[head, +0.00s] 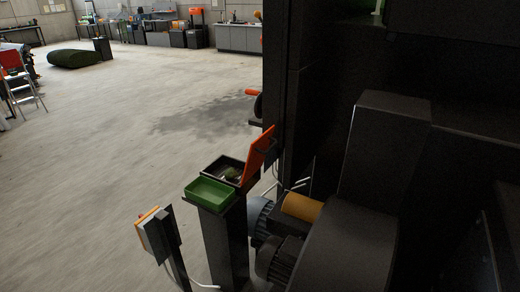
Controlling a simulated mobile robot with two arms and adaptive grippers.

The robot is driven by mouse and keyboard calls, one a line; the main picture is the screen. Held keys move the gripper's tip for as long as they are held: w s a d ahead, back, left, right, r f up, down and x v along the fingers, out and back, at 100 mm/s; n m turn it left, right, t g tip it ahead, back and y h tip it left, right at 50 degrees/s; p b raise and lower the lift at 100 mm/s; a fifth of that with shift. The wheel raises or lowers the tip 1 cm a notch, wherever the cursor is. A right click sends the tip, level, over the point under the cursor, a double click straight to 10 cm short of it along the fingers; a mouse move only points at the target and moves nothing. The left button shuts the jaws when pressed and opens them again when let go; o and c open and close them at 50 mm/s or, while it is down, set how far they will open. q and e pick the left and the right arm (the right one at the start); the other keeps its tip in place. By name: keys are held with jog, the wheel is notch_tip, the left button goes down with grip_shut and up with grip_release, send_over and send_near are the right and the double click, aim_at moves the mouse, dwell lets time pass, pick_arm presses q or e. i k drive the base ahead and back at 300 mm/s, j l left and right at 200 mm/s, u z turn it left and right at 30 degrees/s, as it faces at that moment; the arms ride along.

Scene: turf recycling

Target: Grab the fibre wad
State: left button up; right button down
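A small grey-green clump (233,173), which may be the fibre wad, lies in a small black tray (211,166). It is too small to tell for sure. The black tray sits on top of a dark post (224,240), just behind a green tray (209,193) that looks empty. An orange-red panel (260,152) stands tilted at the right side of the black tray. Neither of my grippers is in view.
A large dark machine (390,180) fills the right side, with a motor (285,258) beside the post. A control box on a stand (157,232) is at the front left. Open concrete floor (100,150) lies to the left. A stepladder (20,88) stands at the far left.

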aim_at(231, 173)
jog(key=i+j+u, duration=0.35)
jog(key=j+u, duration=0.15)
jog(key=j, duration=0.3)
jog(key=i+j+u, duration=0.5)
jog(key=j, duration=0.15)
jog(key=i+j+u, duration=0.45)
jog(key=i+j+z, duration=0.15)
jog(key=i, duration=0.35)
jog(key=i+j+z, duration=0.15)
jog(key=i, duration=0.3)
jog(key=i+j+z, duration=0.2)
jog(key=i, duration=0.3)
jog(key=i+l+z, duration=0.1)
jog(key=z, duration=0.3)
jog(key=i+z, duration=0.2)
jog(key=z, duration=0.25)
jog(key=i+z, duration=0.2)
jog(key=z, duration=0.2)
jog(key=i+j+z, duration=0.1)
jog(key=z, duration=0.3)
jog(key=i+j+z, duration=0.1)
jog(key=z, duration=0.3)
jog(key=i+j, duration=0.05)
jog(key=i, duration=0.05)
